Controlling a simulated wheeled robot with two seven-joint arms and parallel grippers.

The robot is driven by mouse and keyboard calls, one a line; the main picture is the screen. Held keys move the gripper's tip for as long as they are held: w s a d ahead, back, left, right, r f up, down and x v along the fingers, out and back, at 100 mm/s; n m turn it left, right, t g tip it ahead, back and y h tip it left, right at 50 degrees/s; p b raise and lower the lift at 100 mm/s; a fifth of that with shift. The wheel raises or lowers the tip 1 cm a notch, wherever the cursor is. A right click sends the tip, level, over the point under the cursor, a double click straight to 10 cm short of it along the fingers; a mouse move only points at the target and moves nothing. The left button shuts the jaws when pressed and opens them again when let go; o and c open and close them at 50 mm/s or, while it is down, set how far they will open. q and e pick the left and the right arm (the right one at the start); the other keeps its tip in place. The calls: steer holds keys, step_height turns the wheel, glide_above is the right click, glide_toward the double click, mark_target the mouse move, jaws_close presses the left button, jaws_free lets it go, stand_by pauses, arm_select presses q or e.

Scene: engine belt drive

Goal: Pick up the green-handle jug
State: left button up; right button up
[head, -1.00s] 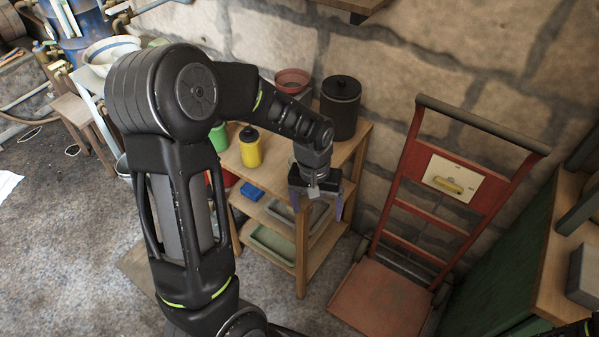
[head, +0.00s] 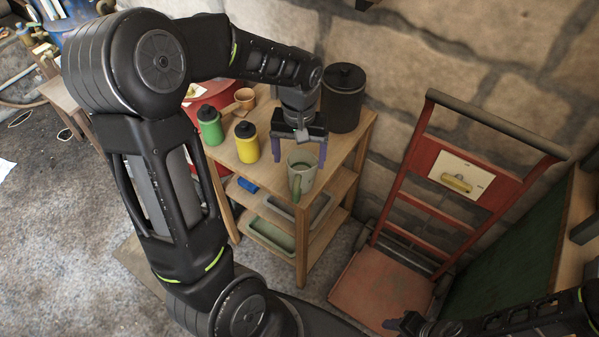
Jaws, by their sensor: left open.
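The jug (head: 302,172) is a grey-white cup with a green handle (head: 296,188) facing the front. It stands upright on the top shelf of the wooden rack (head: 331,190), near its front right corner. My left gripper (head: 299,160) is open and points down over the jug, with one purple finger to the left of it and one to the right. The fingertips are around the height of the jug's rim; I cannot tell whether they touch it. My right gripper (head: 405,322) is at the lower right edge, small and dark, its jaws unclear.
A yellow bottle (head: 247,143) and a green bottle (head: 210,126) stand left of the jug. A black canister (head: 344,99) stands behind it. A small orange pot (head: 245,98) is further back. A red hand truck (head: 421,205) stands to the right.

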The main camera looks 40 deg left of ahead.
mark_target(300, 175)
arm_select(q)
steer(key=shift+f, duration=1.3)
steer(key=shift+f, duration=0.1)
step_height(300, 175, down, 5)
steer(key=shift+s+d+f+p, duration=0.1)
steer(key=shift+p, duration=0.45)
steer(key=shift+c, duration=0.3)
steer(key=c, duration=1.4)
steer(key=shift+r, duration=0.2)
steer(key=shift+c, duration=0.3)
step_height(300, 175, up, 10)
steer(key=shift+b, duration=0.4)
steer(key=shift+f, duration=0.1)
